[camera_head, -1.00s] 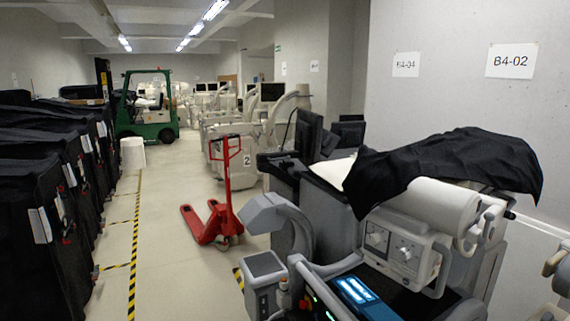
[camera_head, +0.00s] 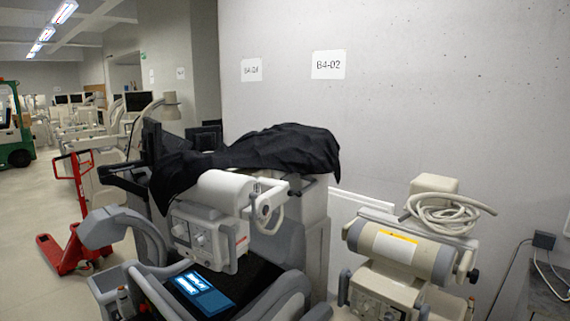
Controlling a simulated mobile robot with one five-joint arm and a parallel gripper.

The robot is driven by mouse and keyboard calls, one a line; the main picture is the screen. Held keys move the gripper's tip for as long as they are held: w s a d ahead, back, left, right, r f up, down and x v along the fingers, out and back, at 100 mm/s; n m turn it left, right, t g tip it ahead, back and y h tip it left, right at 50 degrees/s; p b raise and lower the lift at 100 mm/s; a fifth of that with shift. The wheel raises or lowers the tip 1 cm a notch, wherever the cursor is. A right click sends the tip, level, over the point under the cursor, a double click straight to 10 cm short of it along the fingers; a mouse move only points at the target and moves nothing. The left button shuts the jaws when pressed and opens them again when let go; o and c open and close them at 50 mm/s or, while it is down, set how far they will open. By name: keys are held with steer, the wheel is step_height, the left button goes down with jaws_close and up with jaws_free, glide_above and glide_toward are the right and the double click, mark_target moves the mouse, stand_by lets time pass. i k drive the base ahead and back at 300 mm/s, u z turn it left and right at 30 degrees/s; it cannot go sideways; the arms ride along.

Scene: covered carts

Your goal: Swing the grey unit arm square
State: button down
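The grey unit (camera_head: 315,230) stands at centre against the wall. A black cloth (camera_head: 262,152) lies over its top. A white cylindrical head (camera_head: 222,188) with a knobbed control box (camera_head: 203,235) sits at its front, below the cloth's edge. A lit blue screen (camera_head: 197,284) is on the dark top in front. A curved grey arm-like part (camera_head: 112,228) rises at the lower left; I cannot tell how it joins the unit. The unit arm's upper length is partly hidden by the cloth. My gripper is not in view.
A beige unit (camera_head: 405,250) with a coiled hose (camera_head: 440,212) stands close on the right. A red pallet truck (camera_head: 75,225) is at the left, with clear floor (camera_head: 25,205) beside it. The concrete wall (camera_head: 430,90) with label B4-02 (camera_head: 328,64) is behind.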

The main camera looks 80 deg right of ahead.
mark_target(290, 150)
steer(key=u, duration=1.45)
steer(key=i, duration=1.5)
steer(key=z, duration=2.5)
steer(key=i, duration=0.1)
steer(key=z, duration=2.25)
steer(key=i, duration=1)
steer(key=u, duration=0.1)
